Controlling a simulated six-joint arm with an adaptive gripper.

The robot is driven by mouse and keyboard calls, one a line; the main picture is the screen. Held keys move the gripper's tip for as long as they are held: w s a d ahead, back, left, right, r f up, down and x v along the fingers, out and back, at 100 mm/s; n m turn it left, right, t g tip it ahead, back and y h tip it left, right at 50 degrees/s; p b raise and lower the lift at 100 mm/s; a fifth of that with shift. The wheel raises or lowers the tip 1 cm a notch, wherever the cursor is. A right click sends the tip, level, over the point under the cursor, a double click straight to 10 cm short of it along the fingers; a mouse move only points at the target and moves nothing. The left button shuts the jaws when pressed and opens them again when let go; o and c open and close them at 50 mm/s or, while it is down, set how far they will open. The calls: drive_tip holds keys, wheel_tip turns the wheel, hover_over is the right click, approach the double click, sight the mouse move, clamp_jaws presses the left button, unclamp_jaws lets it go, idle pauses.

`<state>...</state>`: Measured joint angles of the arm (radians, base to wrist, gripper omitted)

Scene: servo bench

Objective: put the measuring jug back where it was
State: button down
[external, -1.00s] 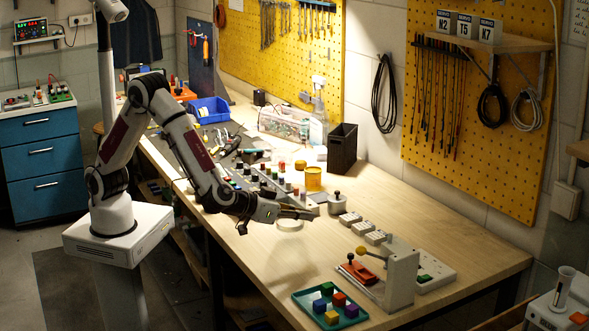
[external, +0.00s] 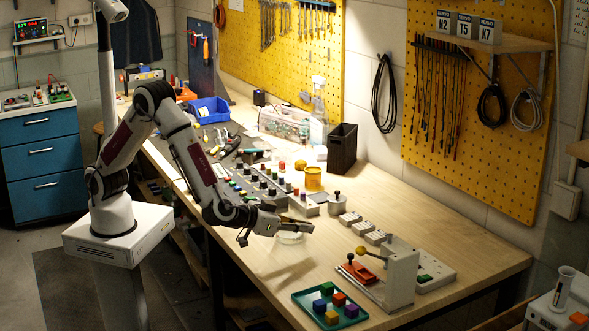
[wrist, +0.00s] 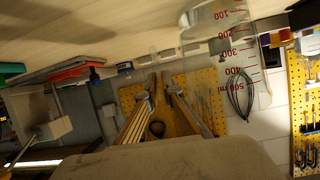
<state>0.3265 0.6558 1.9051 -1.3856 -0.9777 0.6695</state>
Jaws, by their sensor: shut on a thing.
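The measuring jug (external: 290,238) is clear, with red marks from 100 to 500 ml. It hangs at my gripper (external: 284,226) over the bare front middle of the bench, with a shadow below it. In the wrist view the jug (wrist: 218,42) is at the upper right, its 100 mark nearest the bench top. My gripper's two fingers (wrist: 160,88) also show there, a little apart, beside the jug. The gripper is shut on the jug; the exact contact, probably at its handle, is hard to make out.
A teal tray (external: 358,320) of coloured blocks lies at the front, near a grey stand (external: 402,278). Knobbed grey strips (external: 262,182), a yellow tin (external: 314,178) and a dark bin (external: 342,148) stand behind my gripper.

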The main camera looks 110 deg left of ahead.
drive_tip(key=c, duration=2.2)
unclamp_jaws()
drive_tip(key=shift+f, duration=0.1)
drive_tip(key=shift+c, duration=0.2)
drive_tip(key=shift+s+d+r, duration=0.25)
drive_tip(key=shift+d+r, duration=0.05)
drive_tip(key=shift+r, duration=0.05)
drive_tip(key=v, duration=1.1)
